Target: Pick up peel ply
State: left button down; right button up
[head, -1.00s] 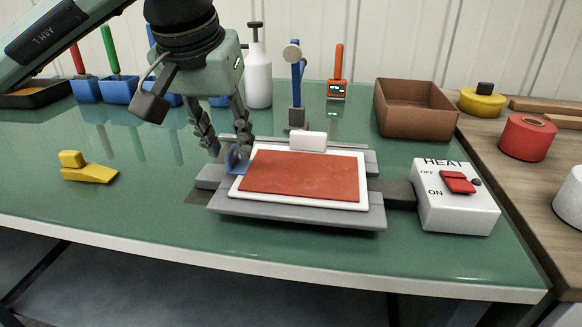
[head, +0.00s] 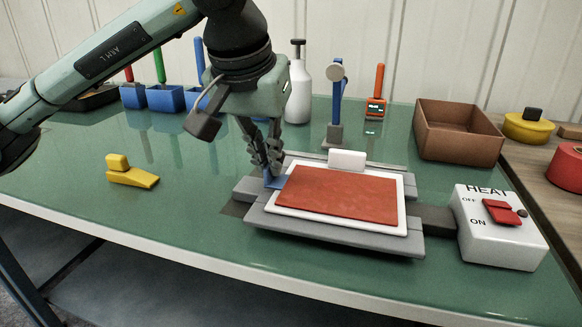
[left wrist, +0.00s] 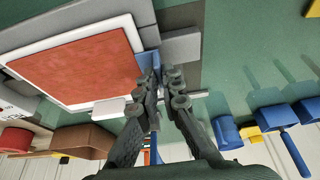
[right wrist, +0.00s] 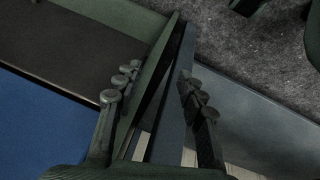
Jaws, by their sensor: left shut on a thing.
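A flat red sheet, which I take to be the peel ply (head: 335,195), lies on a white plate on a grey stepped base (head: 330,238). A blue tab (head: 277,182) stands at its left edge. My left gripper (head: 268,168) is over that edge, its fingers closed together on the blue tab. The left wrist view also shows the red sheet (left wrist: 78,58) and the blue tab (left wrist: 149,62) at the fingertips. The sheet looks flat on the plate. My right gripper (right wrist: 158,88) shows only in the right wrist view, fingers apart, away from the sheet.
A white heat box (head: 485,245) with a red switch stands right of the base. A yellow block (head: 132,175) lies at the left. A brown open box (head: 455,145), a white bottle (head: 299,95) and blue bins (head: 165,98) are at the back. The front left table is clear.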

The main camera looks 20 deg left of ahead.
pick_arm(q)
notch_tip(320, 180, up, 4)
jog(key=shift+w+a+r, duration=0.15)
jog(key=shift+r, duration=0.05)
jog(key=w+a+r+p, duration=0.4)
jog(key=w+a+r, duration=0.1)
jog(key=a+r, duration=0.5)
jog(key=shift+r+p, duration=0.4)
jog(key=shift+r, duration=0.2)
pick_arm(e)
jog(key=shift+r, duration=2.65)
pick_arm(q)
jog(key=shift+r, duration=0.15)
pick_arm(e)
jog(key=shift+r, duration=0.15)
pick_arm(q)
jog(key=shift+r+p, duration=0.35)
jog(key=shift+r, duration=2.15)
pick_arm(e)
jog(key=shift+r, duration=0.2)
